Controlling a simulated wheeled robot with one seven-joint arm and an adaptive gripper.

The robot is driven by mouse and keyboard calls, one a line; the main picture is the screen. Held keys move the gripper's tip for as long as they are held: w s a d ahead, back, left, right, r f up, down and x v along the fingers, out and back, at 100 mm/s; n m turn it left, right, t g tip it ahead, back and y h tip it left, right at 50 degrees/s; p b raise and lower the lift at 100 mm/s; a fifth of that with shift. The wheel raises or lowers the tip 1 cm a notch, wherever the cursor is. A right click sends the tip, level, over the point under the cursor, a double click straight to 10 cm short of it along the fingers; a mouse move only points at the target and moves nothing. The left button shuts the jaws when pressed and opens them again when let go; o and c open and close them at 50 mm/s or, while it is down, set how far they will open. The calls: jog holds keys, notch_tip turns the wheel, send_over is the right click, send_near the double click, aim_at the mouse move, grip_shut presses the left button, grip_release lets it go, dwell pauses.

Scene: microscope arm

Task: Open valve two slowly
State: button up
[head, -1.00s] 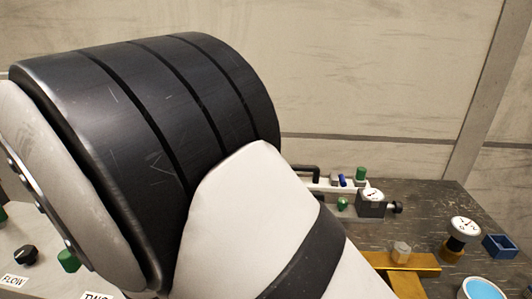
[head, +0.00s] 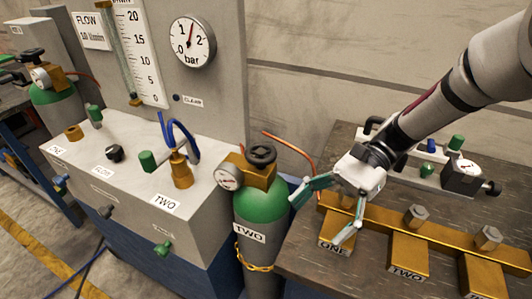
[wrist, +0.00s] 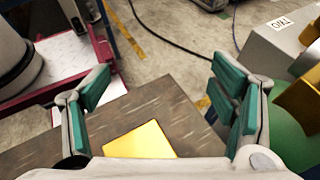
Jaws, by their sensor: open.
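The green gas cylinder (head: 262,205) labelled TWO stands between the panel and the table. On top it has a brass valve block (head: 250,176) with a black handwheel (head: 262,155) and a round gauge (head: 228,176). The grey panel ledge also has a TWO label (head: 165,203), near a brass fitting with a blue hose and a green knob (head: 148,160). My gripper (head: 325,212) is open and empty, to the right of the cylinder and over the table's left end. In the wrist view my gripper (wrist: 162,88) shows spread fingers, with the green cylinder (wrist: 283,132) partly hidden at right.
A brass manifold (head: 375,214) with ONE and TWO tags lies on the dark table (head: 300,262) below my gripper. An orange hose (head: 290,148) rises behind the cylinder. Floor (head: 40,245) is open at left.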

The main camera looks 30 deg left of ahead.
jog(key=w+a+m+t+y+b, duration=0.1)
jog(key=w+a+m+y, duration=0.2)
jog(key=w+y, duration=0.3)
jog(key=m+t+y+b, duration=0.1)
jog(key=m+t+y, duration=0.1)
jog(key=m+y, duration=0.15)
send_near(261, 151)
jog(key=shift+n, duration=0.25)
jog(key=x, duration=1)
jog(key=c, duration=1.2)
